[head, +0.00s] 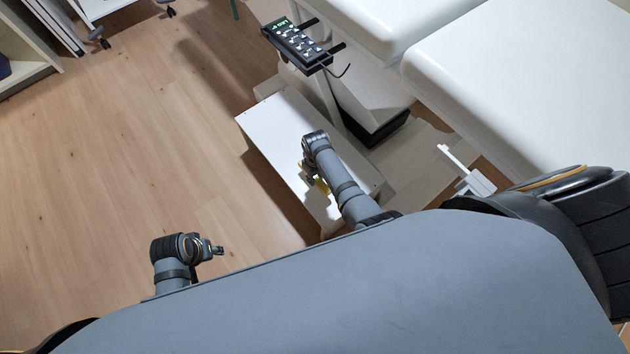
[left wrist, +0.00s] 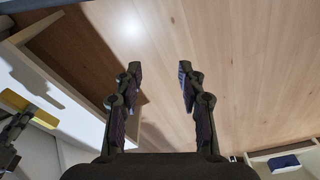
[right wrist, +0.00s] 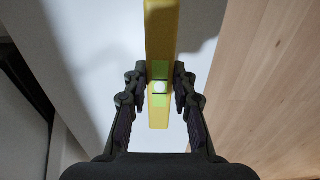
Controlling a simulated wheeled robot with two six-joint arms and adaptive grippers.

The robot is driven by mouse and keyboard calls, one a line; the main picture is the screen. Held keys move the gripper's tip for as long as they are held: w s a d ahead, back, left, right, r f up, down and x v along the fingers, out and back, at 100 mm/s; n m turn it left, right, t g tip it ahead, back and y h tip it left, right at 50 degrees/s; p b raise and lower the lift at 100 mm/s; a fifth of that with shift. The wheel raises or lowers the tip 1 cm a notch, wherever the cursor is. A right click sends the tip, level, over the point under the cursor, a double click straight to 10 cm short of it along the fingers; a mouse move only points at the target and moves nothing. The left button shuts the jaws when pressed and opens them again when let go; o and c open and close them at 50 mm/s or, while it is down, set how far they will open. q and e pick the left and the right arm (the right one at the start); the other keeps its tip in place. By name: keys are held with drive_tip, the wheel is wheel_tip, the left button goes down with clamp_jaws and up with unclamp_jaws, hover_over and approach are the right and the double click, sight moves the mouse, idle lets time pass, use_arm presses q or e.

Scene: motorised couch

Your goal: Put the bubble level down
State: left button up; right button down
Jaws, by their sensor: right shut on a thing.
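The bubble level (right wrist: 161,30) is a yellow bar with a green vial in the right wrist view. My right gripper (right wrist: 160,80) is shut on it, one finger on each side of the vial. The level also shows at the left of the left wrist view (left wrist: 28,108), and a small yellow part shows in the head view (head: 322,186). It is over a white flat top (head: 275,125); I cannot tell how high above it. My left gripper (left wrist: 159,75) is open and empty, over the wooden floor; in the head view it is low at the left (head: 217,249).
A button panel (head: 298,46) hangs by the white couch (head: 525,80) at the upper right. A white shelf unit (head: 28,50) stands at the upper left. A white bracket-like part (head: 470,175) sticks up at the right. Open wooden floor (head: 120,150) lies at the left.

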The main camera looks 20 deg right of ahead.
drive_tip(key=shift+f, duration=0.1)
drive_tip(key=shift+w+f+b, duration=0.15)
drive_tip(key=shift+f+b, duration=0.05)
drive_tip(key=shift+b, duration=0.25)
wheel_tip(320, 180, down, 3)
drive_tip(key=b, duration=0.3)
drive_tip(key=shift+a+r, duration=0.1)
drive_tip(key=shift+f+b, duration=0.2)
drive_tip(key=shift+b, duration=0.15)
use_arm(q)
drive_tip(key=shift+w+d+r+t+h, duration=0.1)
drive_tip(key=shift+d+r+t+h, duration=0.1)
drive_tip(key=shift+d+r+t, duration=0.3)
drive_tip(key=shift+w+d+r+t+h, duration=0.1)
drive_tip(key=shift+d+t+h, duration=0.15)
drive_tip(key=shift+d, duration=0.4)
use_arm(e)
drive_tip(key=shift+r, duration=0.15)
